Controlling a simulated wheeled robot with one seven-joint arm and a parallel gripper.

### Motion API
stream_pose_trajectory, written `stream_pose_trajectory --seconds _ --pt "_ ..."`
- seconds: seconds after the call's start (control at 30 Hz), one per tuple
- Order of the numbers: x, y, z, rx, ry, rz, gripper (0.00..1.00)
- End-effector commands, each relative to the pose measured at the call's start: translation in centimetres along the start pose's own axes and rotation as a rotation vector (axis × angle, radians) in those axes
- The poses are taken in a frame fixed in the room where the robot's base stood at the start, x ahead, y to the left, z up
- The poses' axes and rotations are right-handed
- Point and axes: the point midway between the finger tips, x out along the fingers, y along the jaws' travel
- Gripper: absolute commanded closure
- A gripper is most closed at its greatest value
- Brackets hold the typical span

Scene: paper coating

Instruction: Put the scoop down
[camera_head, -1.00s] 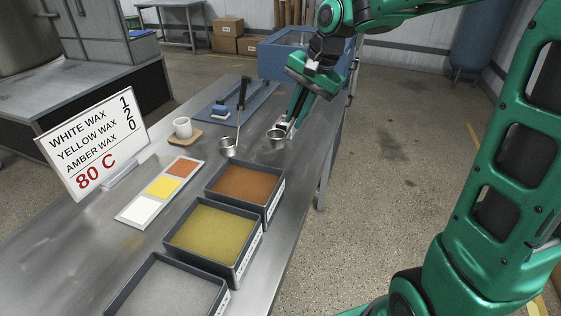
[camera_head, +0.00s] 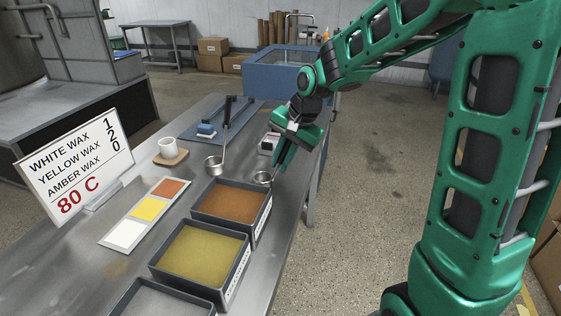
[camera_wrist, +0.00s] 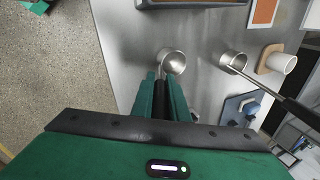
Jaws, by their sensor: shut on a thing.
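My gripper (camera_head: 279,163) is shut on the handle of a metal scoop, at the right edge of the steel table. The scoop's round cup (camera_head: 262,178) is just behind the tray of amber wax (camera_head: 236,203). In the wrist view, the held scoop's cup (camera_wrist: 172,62) sticks out beyond the fingertips (camera_wrist: 162,88), and its dark handle is mostly hidden between the fingers. Whether the cup touches the table, I cannot tell. A second scoop (camera_head: 214,164) stands to its left with its dark handle raised; it also shows in the wrist view (camera_wrist: 232,62).
The yellow wax tray (camera_head: 203,257) and a pale one lie nearer. A colour card (camera_head: 149,208), a sign (camera_head: 76,170) and a white cup (camera_head: 168,147) on a wooden coaster are to the left. A blue mat (camera_head: 213,130) and a blue box (camera_head: 285,77) are farther back.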

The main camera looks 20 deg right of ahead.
Motion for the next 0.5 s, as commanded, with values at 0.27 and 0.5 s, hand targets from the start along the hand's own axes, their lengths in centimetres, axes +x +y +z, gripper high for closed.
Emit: stream_pose_trajectory --seconds 0.27,0.5 --pt "0.07 -0.01 0.04 0.0 0.0 0.0 0.68" --pt "0.48 0.15 0.07 0.0 -0.001 0.001 0.68"
